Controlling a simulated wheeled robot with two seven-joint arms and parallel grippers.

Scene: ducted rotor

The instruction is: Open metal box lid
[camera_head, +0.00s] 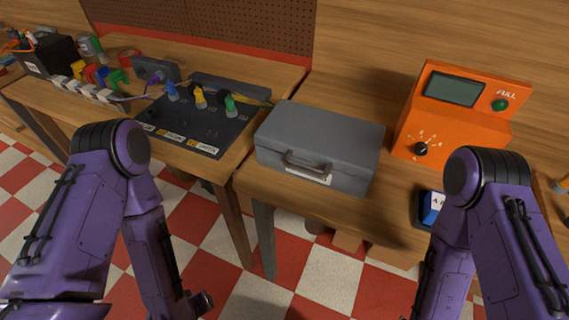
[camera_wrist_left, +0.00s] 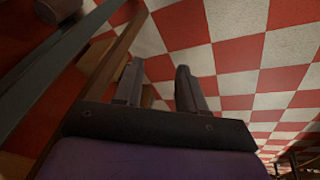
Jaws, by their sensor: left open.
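The grey metal box (camera_head: 318,146) sits on the right wooden table in the head view. Its lid (camera_head: 328,125) is shut. A handle (camera_head: 306,165) and a pale label are on the front side. My left gripper (camera_wrist_left: 158,82) is open and empty in the left wrist view, with its two fingers apart above the checkered floor. It is low and away from the box. In the head view my left arm comes down in front of the left table, and its end is only partly seen at the bottom edge. My right arm shows at the right, but its gripper is out of the frame.
An orange meter (camera_head: 455,110) stands right of the box, with a blue block (camera_head: 432,207) in front of it. A dark panel (camera_head: 200,125) with coloured connectors lies on the left table (camera_head: 235,62). The right table's front edge (camera_head: 260,188) runs below the box.

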